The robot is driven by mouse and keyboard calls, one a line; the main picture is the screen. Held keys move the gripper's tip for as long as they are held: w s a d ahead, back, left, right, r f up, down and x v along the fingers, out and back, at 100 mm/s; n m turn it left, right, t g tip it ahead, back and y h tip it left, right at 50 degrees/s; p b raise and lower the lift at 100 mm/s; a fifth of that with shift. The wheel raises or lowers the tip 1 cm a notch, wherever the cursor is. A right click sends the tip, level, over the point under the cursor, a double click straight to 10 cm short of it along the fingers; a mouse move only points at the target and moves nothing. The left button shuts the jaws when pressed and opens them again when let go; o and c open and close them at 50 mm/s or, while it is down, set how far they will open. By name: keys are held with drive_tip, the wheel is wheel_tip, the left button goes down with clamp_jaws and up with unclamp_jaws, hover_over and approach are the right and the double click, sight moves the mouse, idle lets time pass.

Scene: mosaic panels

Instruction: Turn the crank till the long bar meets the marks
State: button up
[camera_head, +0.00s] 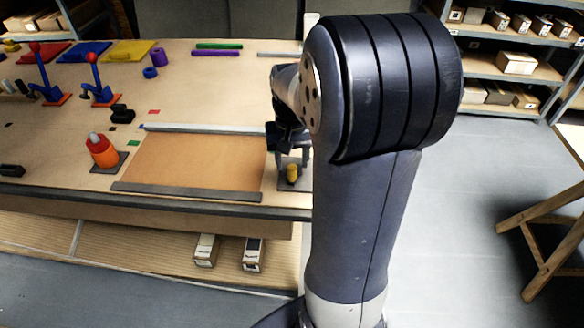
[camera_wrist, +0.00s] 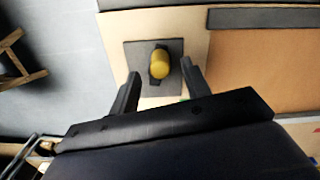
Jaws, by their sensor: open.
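The crank shows as a yellow knob (camera_head: 292,173) on a grey square plate at the right end of the brown panel (camera_head: 195,163). In the wrist view the yellow knob (camera_wrist: 160,63) stands over its dark plate (camera_wrist: 140,50). My gripper (camera_wrist: 161,80) is open, its fingers apart just short of the knob, one toward each side. I cannot tell whether they touch it. A pale long bar (camera_head: 205,128) lies along the panel's back edge and a dark grey bar (camera_head: 187,192) along its front edge. Small red (camera_head: 154,112) and green (camera_head: 133,142) marks lie left of the panel.
An orange object with a pale tip (camera_head: 102,150) stands on a dark plate left of the panel. A black block (camera_head: 121,114) sits behind it. Two blue levers on red bases (camera_head: 100,93) stand at the back left. My arm hides the table's right side.

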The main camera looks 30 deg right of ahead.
sight(292, 167)
wheel_tip(292, 167, up, 7)
drive_tip(key=shift+r, duration=0.1)
idle(0.6)
wheel_tip(292, 167, down, 10)
drive_tip(key=shift+f, duration=0.2)
drive_tip(key=shift+d+f+p, duration=0.1)
drive_tip(key=shift+f+p, duration=0.2)
drive_tip(key=shift+f, duration=0.05)
drive_tip(key=shift+s+d+n, duration=0.15)
drive_tip(key=shift+s+n, duration=0.1)
drive_tip(key=shift+n, duration=0.55)
